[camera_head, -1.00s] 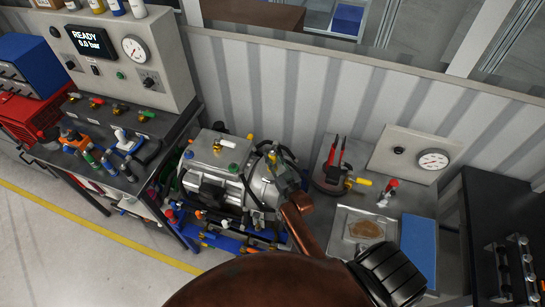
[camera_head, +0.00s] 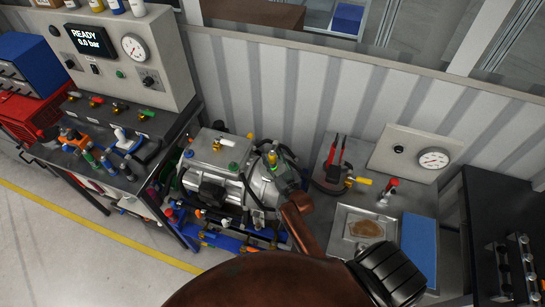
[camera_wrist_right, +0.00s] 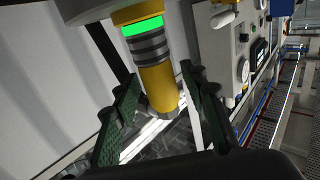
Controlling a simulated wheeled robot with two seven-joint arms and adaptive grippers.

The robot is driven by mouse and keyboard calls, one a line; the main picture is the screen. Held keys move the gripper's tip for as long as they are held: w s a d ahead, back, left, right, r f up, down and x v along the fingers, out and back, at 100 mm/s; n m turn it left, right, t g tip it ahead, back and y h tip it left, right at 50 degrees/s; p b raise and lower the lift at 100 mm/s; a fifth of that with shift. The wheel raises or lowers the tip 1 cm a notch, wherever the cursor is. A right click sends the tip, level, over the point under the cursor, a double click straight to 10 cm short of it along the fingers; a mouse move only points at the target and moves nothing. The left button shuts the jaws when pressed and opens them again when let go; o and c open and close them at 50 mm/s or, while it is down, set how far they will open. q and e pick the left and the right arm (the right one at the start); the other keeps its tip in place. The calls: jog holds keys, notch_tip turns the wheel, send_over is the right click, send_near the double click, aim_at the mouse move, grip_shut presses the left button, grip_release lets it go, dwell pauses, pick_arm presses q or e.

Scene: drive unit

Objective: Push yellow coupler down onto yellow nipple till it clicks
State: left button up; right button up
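In the right wrist view the yellow coupler (camera_wrist_right: 160,88) hangs in line with a grey ribbed collar, a bright green band and a gold ring, against a grey round part at the top. The finger pads of my right gripper (camera_wrist_right: 165,95) stand on either side of the coupler, with narrow gaps showing; the gripper looks open. In the head view my right gripper (camera_head: 286,178) is at the right end of the grey drive unit (camera_head: 215,175), beside a small yellow-green piece (camera_head: 272,158). The yellow nipple cannot be made out. My left gripper is not in view.
A test bench with a READY display (camera_head: 88,40) stands at the left. Right of the unit are a dark device with red handles (camera_head: 335,160), a tray (camera_head: 345,225), a blue mat (camera_head: 419,245) and a gauge box (camera_head: 415,155). A ribbed wall runs behind.

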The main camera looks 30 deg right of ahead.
jog(key=shift+s, duration=0.1)
jog(key=shift+s+a, duration=0.15)
jog(key=shift+s, duration=1.8)
jog(key=shift+s+a, duration=0.2)
jog(key=shift+s, duration=1.75)
jog(key=shift+s+a, duration=0.15)
jog(key=shift+s, duration=1.8)
jog(key=shift+r, duration=0.15)
